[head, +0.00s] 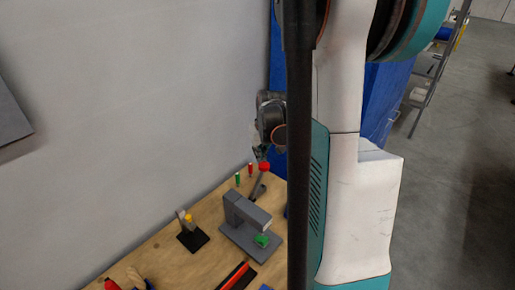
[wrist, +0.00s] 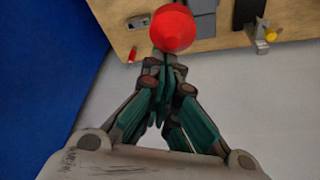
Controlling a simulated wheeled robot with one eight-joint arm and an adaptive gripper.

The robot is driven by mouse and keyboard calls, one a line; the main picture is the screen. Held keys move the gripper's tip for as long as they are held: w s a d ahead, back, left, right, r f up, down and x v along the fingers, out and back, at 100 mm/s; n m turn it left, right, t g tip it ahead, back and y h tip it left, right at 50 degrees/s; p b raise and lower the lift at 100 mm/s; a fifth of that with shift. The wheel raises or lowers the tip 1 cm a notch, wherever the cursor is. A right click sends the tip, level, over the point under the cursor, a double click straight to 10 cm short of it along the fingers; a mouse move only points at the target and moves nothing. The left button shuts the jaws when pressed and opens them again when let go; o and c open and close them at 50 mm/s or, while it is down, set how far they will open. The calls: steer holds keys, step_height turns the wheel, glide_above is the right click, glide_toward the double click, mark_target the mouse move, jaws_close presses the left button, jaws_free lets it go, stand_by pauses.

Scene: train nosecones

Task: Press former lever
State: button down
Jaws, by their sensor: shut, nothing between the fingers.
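The former (head: 238,208) is a grey press on the wooden table in the head view, with a green piece (head: 262,240) on its base. Its grey lever (head: 257,188) rises at a tilt behind it and ends in a red ball knob (head: 264,166). My gripper (head: 262,155) is right at the knob, at its upper side. In the wrist view the knob (wrist: 172,27) sits just beyond the tips of my gripper (wrist: 162,62), which is shut and empty. I cannot tell whether the fingers touch the knob. The lever is hidden behind the knob in the wrist view.
A black stand (head: 193,238) with a yellow-topped part is left of the former. Small green (head: 237,179) and red (head: 250,169) pegs stand near the back edge. A grey wall borders the table (head: 172,262); a blue panel (wrist: 45,70) is left in the wrist view.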

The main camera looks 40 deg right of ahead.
steer(key=shift+s, duration=0.2)
steer(key=s+f+t+b, duration=0.5)
steer(key=s+f+b, duration=0.4)
steer(key=b, duration=0.5)
steer(key=s+d+f+m+t+b, duration=0.1)
steer(key=s+f+t+b, duration=0.4)
steer(key=s+b, duration=0.8)
steer(key=shift+d+f+b, duration=0.2)
steer(key=shift+f+b, duration=0.7)
steer(key=shift+f, duration=0.95)
steer(key=shift+a, duration=0.1)
step_height(320, 180, up, 4)
steer(key=w+d+r+p, duration=0.1)
steer(key=w+d+p, duration=0.1)
steer(key=p, duration=0.1)
steer(key=s+r, duration=0.1)
steer(key=s, duration=0.8)
steer(key=shift+s+a+p, duration=0.15)
steer(key=shift+s+p, duration=0.2)
